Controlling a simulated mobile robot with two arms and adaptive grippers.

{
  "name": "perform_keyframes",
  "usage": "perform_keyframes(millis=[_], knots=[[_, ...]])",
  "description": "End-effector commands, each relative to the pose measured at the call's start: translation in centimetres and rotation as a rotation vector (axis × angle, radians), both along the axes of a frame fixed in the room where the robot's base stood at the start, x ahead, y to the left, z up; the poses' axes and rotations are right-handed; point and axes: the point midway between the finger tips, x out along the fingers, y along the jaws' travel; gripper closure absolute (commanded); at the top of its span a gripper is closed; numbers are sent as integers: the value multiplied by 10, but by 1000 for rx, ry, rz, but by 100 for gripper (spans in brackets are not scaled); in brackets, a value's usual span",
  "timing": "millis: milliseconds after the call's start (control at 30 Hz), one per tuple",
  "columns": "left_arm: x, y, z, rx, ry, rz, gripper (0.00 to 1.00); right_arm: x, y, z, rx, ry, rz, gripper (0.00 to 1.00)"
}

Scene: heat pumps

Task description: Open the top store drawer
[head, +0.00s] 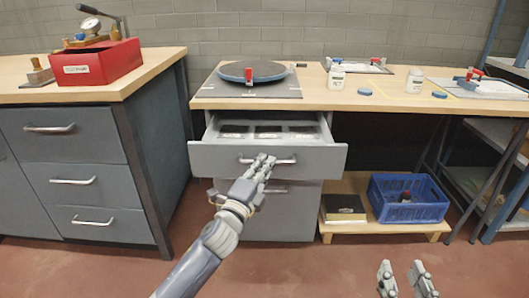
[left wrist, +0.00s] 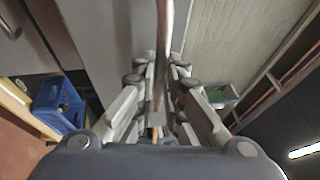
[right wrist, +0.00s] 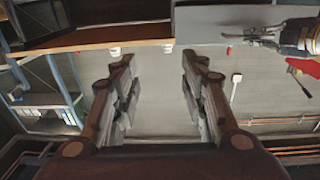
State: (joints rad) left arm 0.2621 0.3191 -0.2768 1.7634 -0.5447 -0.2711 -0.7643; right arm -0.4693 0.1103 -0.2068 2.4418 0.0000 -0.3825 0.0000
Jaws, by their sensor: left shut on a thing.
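The top store drawer (head: 210,158) is the upper grey drawer under the middle bench. It is pulled out, and a light tray with several dark-framed compartments (head: 270,131) shows inside. My left gripper (head: 262,164) is at its front and shut on the metal bar handle (head: 286,161). In the left wrist view the handle (left wrist: 165,45) runs between the two fingers (left wrist: 160,90). My right gripper (head: 402,272) is low at the bottom right of the head view. It is open and empty, with a wide gap between its fingers in the right wrist view (right wrist: 158,85).
A lower drawer (head: 275,210) sits below. A grey cabinet (head: 75,175) with several drawers stands at left, with a red box (head: 95,62) on top. A turntable (head: 253,71) sits on the bench. A blue crate (head: 408,199) stands on a low wooden shelf at right.

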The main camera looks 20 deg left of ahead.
Motion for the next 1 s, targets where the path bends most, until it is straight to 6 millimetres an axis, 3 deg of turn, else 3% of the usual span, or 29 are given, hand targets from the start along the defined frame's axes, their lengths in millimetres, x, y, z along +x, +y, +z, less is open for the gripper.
perform_keyframes(millis=[200,400,600,967,1000], knots=[[-38,-11,1,-2,2,1,100,-12,-11,-51,-67,266,-18,60],[-59,-17,1,-2,1,1,100,-24,-17,-78,-100,405,-26,60],[-67,-19,0,0,-1,1,100,-31,-20,-89,-113,459,-29,60],[-68,-20,0,1,-1,0,100,-31,-21,-90,-115,465,-30,60],[-68,-20,0,1,-1,0,84,-31,-21,-90,-114,465,-30,60]])
